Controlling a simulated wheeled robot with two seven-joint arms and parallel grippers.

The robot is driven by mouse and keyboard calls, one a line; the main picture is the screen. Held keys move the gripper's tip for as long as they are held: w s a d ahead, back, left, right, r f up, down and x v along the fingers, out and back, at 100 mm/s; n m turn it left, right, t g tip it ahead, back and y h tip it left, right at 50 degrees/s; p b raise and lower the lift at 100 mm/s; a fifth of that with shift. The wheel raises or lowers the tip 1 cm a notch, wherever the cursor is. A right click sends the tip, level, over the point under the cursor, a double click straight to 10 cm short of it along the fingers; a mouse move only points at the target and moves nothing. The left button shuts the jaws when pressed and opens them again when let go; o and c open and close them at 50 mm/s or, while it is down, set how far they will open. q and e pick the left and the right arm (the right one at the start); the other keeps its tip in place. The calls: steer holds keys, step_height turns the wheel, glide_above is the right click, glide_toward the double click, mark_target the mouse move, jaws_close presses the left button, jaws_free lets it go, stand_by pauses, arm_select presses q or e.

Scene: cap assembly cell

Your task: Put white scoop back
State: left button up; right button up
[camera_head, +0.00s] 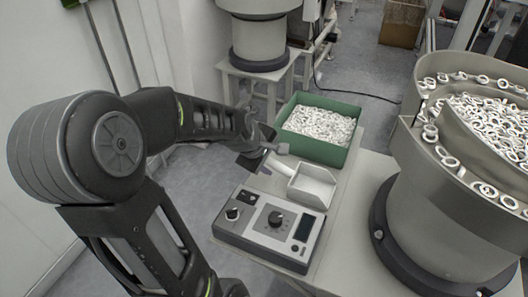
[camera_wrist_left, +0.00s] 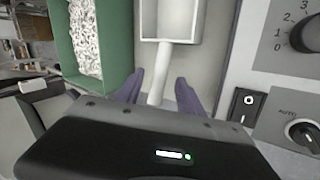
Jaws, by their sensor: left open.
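The white scoop (camera_head: 312,187) lies on the light table between the green bin and the control box, its pan toward the right and its handle toward my left gripper. My left gripper (camera_head: 273,150) is open at the handle end. In the left wrist view the scoop's pan (camera_wrist_left: 170,22) is at the top and its handle (camera_wrist_left: 159,75) runs down between the two open fingers (camera_wrist_left: 158,88), with gaps on both sides. The handle's end is hidden behind the gripper body. My right gripper is not in view.
The green bin (camera_head: 318,159) full of white rings stands behind the scoop. The grey control box (camera_head: 268,228) with knobs is in front. A large bowl feeder (camera_head: 440,215) with white rings stands at right. Bare table (camera_head: 345,215) shows right of the scoop.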

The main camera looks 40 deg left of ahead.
arm_select(q)
steer(key=v, duration=0.7)
stand_by(0.5)
